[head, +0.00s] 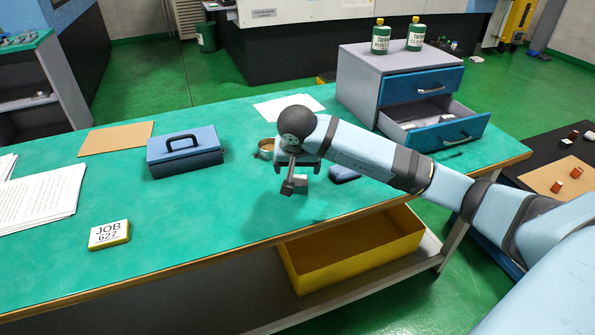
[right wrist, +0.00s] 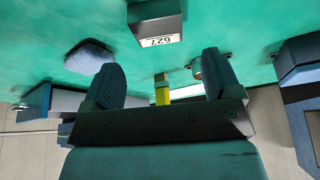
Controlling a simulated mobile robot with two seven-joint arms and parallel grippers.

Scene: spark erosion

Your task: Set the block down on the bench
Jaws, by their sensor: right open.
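The block is a small grey block (head: 301,181) just beneath my right gripper (head: 293,178), over the middle of the bench (head: 215,215). In the right wrist view the block (right wrist: 152,14) has a white label reading 627. It lies just beyond the tips of my right gripper (right wrist: 162,72), whose two fingers stand wide apart. No finger visibly clasps it. The arm partly hides the jaws in the head view, and I cannot tell for sure that the block's underside touches the bench. My left gripper is not in view.
A brass ring (head: 264,150) and dark blue object (head: 344,174) lie near the gripper. A drawer cabinet (head: 375,62) with an open drawer stands behind right. The bench's front middle is clear.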

